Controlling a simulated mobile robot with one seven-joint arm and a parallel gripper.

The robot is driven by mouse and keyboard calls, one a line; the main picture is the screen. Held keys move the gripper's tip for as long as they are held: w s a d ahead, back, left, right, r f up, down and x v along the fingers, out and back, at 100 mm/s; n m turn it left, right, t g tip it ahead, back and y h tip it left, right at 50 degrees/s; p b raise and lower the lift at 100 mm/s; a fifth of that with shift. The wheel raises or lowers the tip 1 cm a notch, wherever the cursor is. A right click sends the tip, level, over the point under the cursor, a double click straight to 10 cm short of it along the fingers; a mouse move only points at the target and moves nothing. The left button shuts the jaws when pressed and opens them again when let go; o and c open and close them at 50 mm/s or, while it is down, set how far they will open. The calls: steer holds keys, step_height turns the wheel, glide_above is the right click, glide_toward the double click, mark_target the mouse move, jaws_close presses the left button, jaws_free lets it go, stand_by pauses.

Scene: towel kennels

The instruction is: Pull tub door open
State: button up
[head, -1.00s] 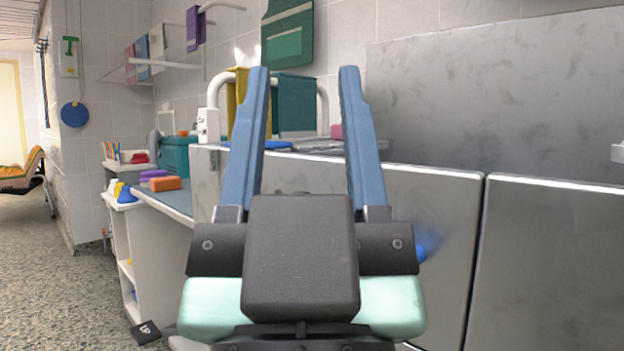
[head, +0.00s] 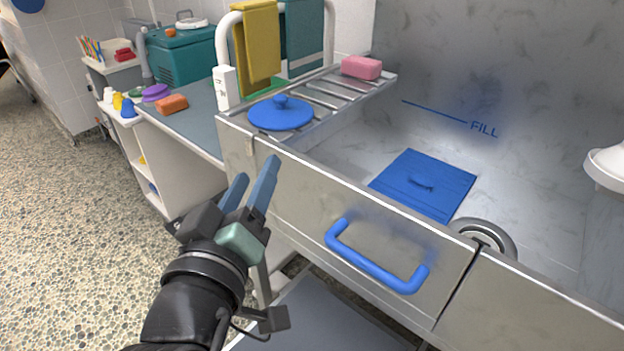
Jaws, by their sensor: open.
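The tub door (head: 300,207) is a grey metal panel in the front wall of the steel tub, and it looks shut. A blue bar handle (head: 376,268) runs across its outer face, near the right end. A dark seam parts the door from the panel to its right. My gripper (head: 252,182) is open and empty. It is in front of the door's left end, to the left of the handle and apart from it. Its two blue fingers point up. I cannot tell how far the fingertips are from the door face.
Inside the tub lie a blue mat (head: 424,184) and a round grey drain fitting (head: 484,237). A rack (head: 322,97) across the tub bears a blue lid (head: 281,113) and a pink block (head: 361,67). A counter (head: 196,118) adjoins on the left. Speckled floor (head: 80,210) is clear at left.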

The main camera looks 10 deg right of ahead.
steer(key=s+d+f+n+g+h+p, duration=0.25)
steer(key=s+f+g, duration=0.2)
steer(key=f, duration=0.35)
steer(key=n+g+h+p, duration=0.2)
steer(key=g+h+p, duration=0.1)
steer(key=h, duration=0.1)
glide_toward(360, 266)
steer(key=shift+t, duration=0.25)
steer(key=b+x, duration=0.2)
steer(key=x, duration=0.9)
steer(key=shift+s+f, duration=0.1)
steer(key=shift+f, duration=0.05)
jaws_close()
